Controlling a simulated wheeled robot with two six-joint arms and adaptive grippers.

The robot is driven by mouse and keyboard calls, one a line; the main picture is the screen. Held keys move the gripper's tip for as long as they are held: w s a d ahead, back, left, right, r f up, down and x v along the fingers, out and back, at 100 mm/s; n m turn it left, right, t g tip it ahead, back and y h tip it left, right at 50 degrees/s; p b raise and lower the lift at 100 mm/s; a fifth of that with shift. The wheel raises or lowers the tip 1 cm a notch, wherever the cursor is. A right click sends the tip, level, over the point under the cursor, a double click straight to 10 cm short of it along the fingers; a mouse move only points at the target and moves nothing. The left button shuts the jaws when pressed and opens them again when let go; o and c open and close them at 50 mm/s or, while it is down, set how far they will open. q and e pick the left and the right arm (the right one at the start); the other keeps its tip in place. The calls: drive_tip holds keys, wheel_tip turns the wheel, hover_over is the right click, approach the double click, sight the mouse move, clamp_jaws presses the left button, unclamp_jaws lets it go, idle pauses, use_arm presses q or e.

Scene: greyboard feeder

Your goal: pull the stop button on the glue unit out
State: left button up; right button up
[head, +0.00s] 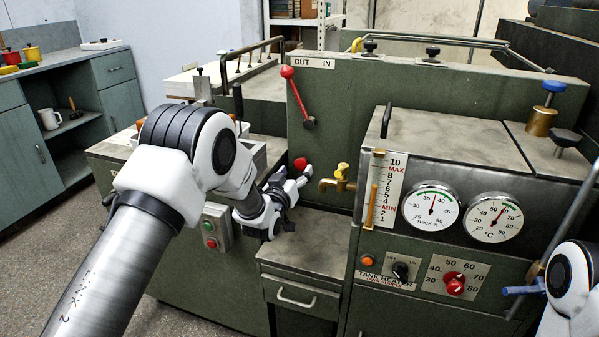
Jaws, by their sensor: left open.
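A red round button (300,164), which looks like the stop button, sits on the green front of the glue unit (342,112), left of a brass tap. My left gripper (296,194) is open just in front of and below the button, with its upper finger close to it. I cannot tell whether they touch. No object shows between the fingers. The button's base is partly hidden, so I cannot tell whether it is pressed in. My right gripper is out of view; only part of my right arm shows at the lower right.
A red-knobbed lever (287,72) rises above the button under an OUT/IN label. The brass tap (338,180) juts out to the right. A small box with green and red buttons (210,235) is at left. A bare grey top (315,245) lies below the gripper.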

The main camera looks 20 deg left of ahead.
sight(300, 166)
use_arm(q)
drive_tip(key=w, duration=0.4)
drive_tip(key=shift+w+f, duration=0.1)
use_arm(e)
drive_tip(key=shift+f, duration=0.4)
use_arm(q)
drive_tip(key=shift+c, duration=0.3)
clamp_jaws()
drive_tip(key=shift+s, duration=0.65)
drive_tip(key=shift+o, duration=0.3)
unclamp_jaws()
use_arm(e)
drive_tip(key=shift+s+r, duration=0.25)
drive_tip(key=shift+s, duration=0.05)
use_arm(q)
drive_tip(key=shift+s, duration=0.1)
